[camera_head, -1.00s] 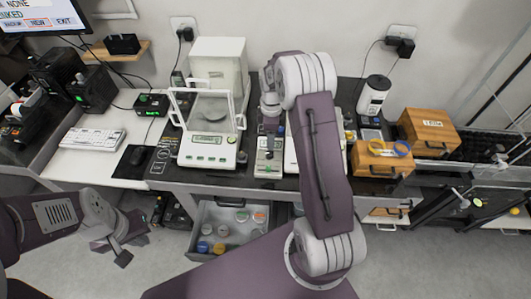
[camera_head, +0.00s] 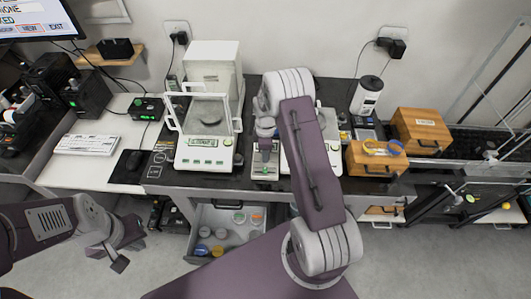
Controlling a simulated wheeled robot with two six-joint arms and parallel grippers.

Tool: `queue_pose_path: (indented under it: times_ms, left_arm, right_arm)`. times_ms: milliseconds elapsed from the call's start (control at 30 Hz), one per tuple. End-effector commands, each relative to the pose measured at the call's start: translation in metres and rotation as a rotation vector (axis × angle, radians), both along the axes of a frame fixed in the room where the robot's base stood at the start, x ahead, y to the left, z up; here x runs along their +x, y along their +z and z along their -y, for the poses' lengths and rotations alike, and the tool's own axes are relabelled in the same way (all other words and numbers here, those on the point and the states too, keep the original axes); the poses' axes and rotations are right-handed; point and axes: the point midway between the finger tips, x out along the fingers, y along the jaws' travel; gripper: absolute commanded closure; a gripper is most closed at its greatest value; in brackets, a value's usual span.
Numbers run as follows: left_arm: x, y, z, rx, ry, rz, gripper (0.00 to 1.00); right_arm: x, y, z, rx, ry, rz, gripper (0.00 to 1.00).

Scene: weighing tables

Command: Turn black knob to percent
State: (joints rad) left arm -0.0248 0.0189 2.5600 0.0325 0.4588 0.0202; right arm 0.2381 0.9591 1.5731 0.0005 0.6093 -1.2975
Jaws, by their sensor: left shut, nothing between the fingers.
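No black knob can be made out clearly. A small pale instrument (camera_head: 265,171) with a green display stands between the two larger balances, and my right arm covers much of its upper part. My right gripper (camera_head: 265,154) points down over this instrument. Its fingers are small and dark here, so I cannot tell whether they are open, shut or touching it. My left gripper (camera_head: 120,262) is shut and empty, low at the left, over the floor in front of the table and away from the instruments.
A glass-shielded balance (camera_head: 205,155) stands just left of the instrument. Another balance (camera_head: 290,160) is partly hidden behind my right arm. An open drawer (camera_head: 208,240) with several jars juts out below the table. Wooden boxes (camera_head: 422,130) stand at the right.

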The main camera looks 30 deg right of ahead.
Motion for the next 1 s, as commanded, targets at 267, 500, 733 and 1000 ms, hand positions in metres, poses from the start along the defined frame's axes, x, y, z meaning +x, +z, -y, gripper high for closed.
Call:
queue_pose_path:
  times_ms: [267, 500, 733, 1000]
  left_arm:
    - [0.0000, 0.0000, 0.0000, 0.000, 0.000, 0.000, 1.00]
    - [0.0000, 0.0002, 0.0000, 0.000, 0.000, 0.000, 1.00]
    - [-0.0001, 0.0005, 0.0000, 0.000, 0.000, 0.000, 1.00]
    - [0.0000, 0.0008, 0.0000, 0.000, 0.000, 0.000, 1.00]
  right_arm:
    - [-0.0002, 0.0000, 0.0006, -0.001, -0.028, 0.000, 1.00]
    - [-0.0001, 0.0000, 0.0008, -0.001, -0.160, -0.001, 1.00]
    - [0.0000, 0.0001, 0.0009, -0.001, -0.369, -0.001, 1.00]
    - [-0.0001, 0.0000, 0.0011, -0.002, -0.627, -0.001, 1.00]
